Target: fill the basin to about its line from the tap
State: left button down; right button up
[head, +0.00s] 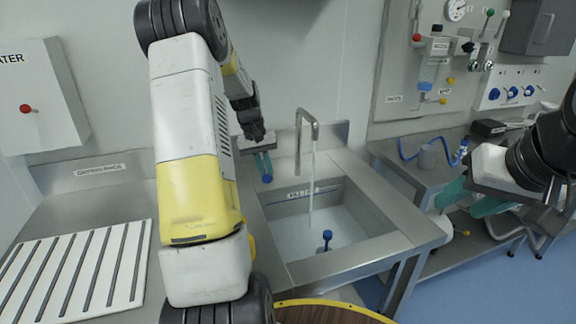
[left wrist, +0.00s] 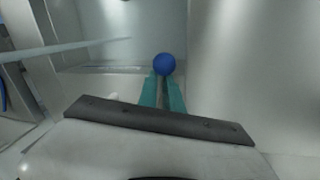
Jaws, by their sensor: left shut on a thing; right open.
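The metal tap (head: 307,125) stands behind the sink, and a thin stream of water (head: 311,185) falls from its spout into the basin (head: 357,205). Pale water covers the basin's floor, with its surface below the label strip (head: 300,193) on the back wall. A blue-topped plug-like piece (head: 327,238) stands up in the water. My left gripper (head: 264,165) is shut on a round blue knob (head: 267,179) left of the tap; the left wrist view shows the knob (left wrist: 164,64) between the teal fingertips. What the knob joins is hidden. My right gripper (head: 462,200) is open, right of the sink.
A ribbed white drying rack (head: 75,275) lies on the left counter. A wall box (head: 42,98) with a red knob hangs above it. A side bench (head: 415,165) with a blue hose and a valve panel (head: 440,60) stand at the right. A round wooden top (head: 325,314) is in front.

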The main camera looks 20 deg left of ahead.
pick_arm(q)
jog(key=shift+s+a+f+m+g, duration=0.25)
jog(key=shift+s+a+m+g, duration=0.25)
jog(key=shift+m, duration=0.6)
jog(key=c, duration=1.5)
grip_release()
jog(key=shift+s+a+r, duration=0.1)
jog(key=shift+s, duration=0.05)
jog(key=shift+r, duration=0.1)
notch_tip(320, 180, up, 7)
jog(key=a, duration=0.1)
jog(key=shift+a+r, duration=0.2)
jog(key=shift+a, duration=0.1)
